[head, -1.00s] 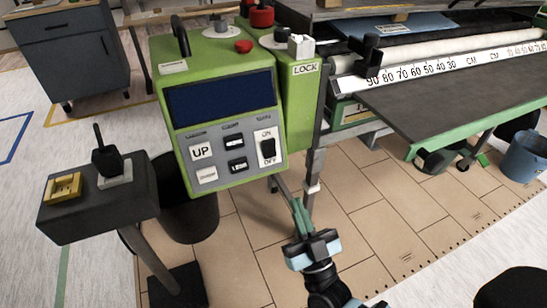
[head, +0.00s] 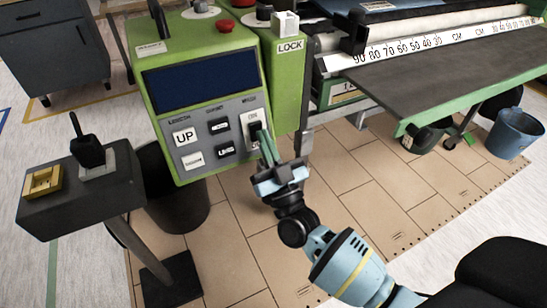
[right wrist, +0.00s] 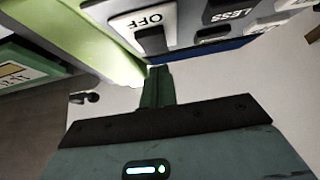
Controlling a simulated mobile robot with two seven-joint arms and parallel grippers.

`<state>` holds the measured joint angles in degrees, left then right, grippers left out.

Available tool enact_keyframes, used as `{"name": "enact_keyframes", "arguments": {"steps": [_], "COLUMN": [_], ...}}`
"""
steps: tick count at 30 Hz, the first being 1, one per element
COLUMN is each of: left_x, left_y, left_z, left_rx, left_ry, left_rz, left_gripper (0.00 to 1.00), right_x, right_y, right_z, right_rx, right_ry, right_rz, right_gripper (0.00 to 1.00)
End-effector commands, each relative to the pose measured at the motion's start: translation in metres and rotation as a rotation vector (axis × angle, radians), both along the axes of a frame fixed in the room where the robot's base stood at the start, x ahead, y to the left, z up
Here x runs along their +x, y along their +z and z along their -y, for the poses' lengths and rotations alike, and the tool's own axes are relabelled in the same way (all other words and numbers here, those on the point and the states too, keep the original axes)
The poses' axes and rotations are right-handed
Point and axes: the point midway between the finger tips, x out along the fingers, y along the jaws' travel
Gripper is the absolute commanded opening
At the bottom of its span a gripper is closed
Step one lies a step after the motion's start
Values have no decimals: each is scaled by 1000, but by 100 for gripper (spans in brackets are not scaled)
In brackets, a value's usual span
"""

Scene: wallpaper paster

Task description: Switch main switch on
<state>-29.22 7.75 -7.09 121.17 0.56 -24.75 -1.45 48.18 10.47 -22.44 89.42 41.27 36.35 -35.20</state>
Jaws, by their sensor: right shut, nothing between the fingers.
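The main switch (head: 252,132) is a dark rocker at the right of the grey panel on the green control box (head: 222,60). In the head view my right gripper's fingers partly cover it and its lower label. In the right wrist view the dark switch (right wrist: 152,41) shows beside its OFF label, seen upside down. My right gripper (head: 261,129) is shut and empty, its green fingertips just in front of the switch. In the right wrist view the fingertips (right wrist: 158,70) lie close to the switch; I cannot tell whether they touch. My left gripper is out of view.
UP (head: 184,136) and LESS (head: 225,150) buttons share the panel. A dark stand (head: 75,195) with a joystick is at the left. The long machine table (head: 440,85) extends right. A blue bucket (head: 515,133) stands on the floor at the far right.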

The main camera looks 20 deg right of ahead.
Motion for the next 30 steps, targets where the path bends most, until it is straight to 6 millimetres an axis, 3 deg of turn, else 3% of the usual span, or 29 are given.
{"name": "enact_keyframes", "arguments": {"steps": [6,17,23,30], "left_x": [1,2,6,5], "left_y": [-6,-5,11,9], "left_z": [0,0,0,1], "left_rx": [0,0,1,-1], "left_ry": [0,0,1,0], "left_rz": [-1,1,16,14], "left_gripper": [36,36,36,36], "right_x": [13,14,17,17], "right_y": [-3,-2,4,-1], "right_z": [0,0,-1,0], "right_rx": [1,0,-1,-2], "right_ry": [1,0,-1,-1], "right_rz": [1,0,-35,-39], "right_gripper": [0,0,0,0]}}
